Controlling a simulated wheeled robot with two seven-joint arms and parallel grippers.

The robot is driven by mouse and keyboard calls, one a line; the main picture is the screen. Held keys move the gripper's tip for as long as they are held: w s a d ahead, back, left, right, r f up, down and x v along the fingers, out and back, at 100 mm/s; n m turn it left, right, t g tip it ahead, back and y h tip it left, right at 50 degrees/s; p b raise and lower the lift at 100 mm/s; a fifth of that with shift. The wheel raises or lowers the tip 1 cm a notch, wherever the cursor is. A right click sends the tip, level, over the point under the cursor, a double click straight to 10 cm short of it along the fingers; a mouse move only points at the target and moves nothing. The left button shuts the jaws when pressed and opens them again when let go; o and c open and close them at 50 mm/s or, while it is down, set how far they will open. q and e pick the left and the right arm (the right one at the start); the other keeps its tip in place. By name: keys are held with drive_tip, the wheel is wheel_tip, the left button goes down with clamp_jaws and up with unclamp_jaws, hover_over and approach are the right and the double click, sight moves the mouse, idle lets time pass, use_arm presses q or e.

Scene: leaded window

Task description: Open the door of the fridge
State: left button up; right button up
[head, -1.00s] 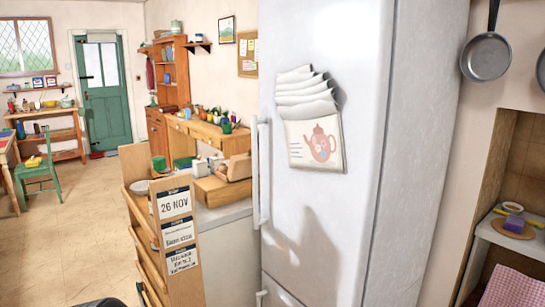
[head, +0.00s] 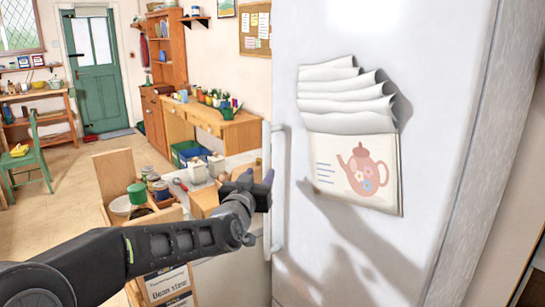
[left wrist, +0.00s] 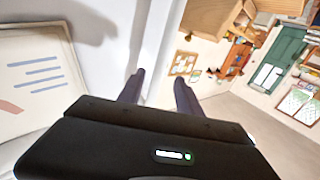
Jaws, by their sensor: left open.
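The white fridge (head: 420,40) fills the right half of the head view, and its door looks shut. Its long upright handle (head: 278,220) runs along the door's left edge. I cannot tell whether the fingers touch the handle. My right gripper is not in view.
A teapot picture with curled papers (head: 355,165) hangs on the fridge door. Left of the fridge, a counter holds jars, a green-lidded pot (head: 137,194) and a wooden box. A wooden desk (head: 215,125) and a green door (head: 97,75) stand behind. Open floor lies at left.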

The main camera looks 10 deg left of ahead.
sight(266, 166)
use_arm(q)
drive_tip(key=shift+w+a+f, duration=0.1)
drive_tip(key=shift+w+f, duration=0.05)
drive_tip(key=shift+f, duration=0.05)
drive_tip(key=shift+w+r, duration=0.1)
drive_tip(key=shift+r, duration=0.1)
drive_tip(key=w+p, duration=0.2)
drive_tip(key=w, duration=0.4)
drive_tip(key=shift+d+p, duration=0.2)
drive_tip(key=shift+p, duration=0.1)
drive_tip(key=shift+w+f, duration=0.1)
drive_tip(key=shift+w, duration=0.35)
clamp_jaws()
